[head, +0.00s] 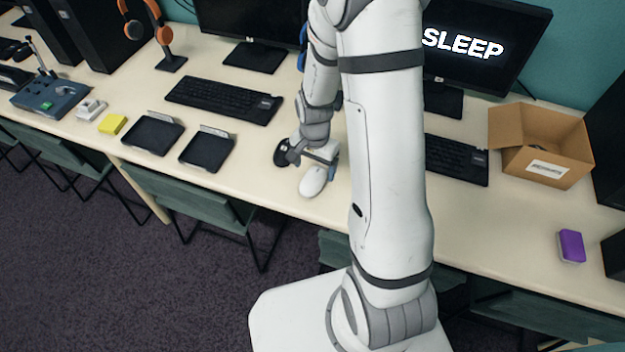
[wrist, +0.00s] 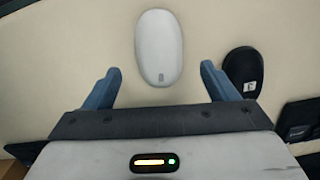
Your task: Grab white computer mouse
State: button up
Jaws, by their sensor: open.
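The white computer mouse (head: 313,181) lies on the pale desk, close to its front edge. In the wrist view the white mouse (wrist: 159,48) lies upright ahead of my gripper, roughly centred between the lines of its two fingers. My gripper (wrist: 158,76) is open and empty, with its blue fingers apart on either side of the near end of the mouse. In the head view my gripper (head: 312,160) is just behind the mouse, partly hidden by my own arm. Whether a finger touches the mouse cannot be told.
A black mouse (wrist: 243,70) lies right beside the right finger; it also shows in the head view (head: 281,153). A black keyboard (head: 224,100) lies behind to the left. A cardboard box (head: 543,145) and a purple block (head: 571,246) stand to the right. Black trays (head: 207,149) lie left.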

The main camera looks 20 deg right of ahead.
aim_at(313, 176)
jog(key=shift+s+a+f, duration=0.1)
jog(key=shift+f, duration=1.05)
jog(key=shift+a+f, duration=0.1)
jog(key=shift+f, duration=1.05)
jog(key=shift+c, duration=0.3)
jog(key=c, duration=1)
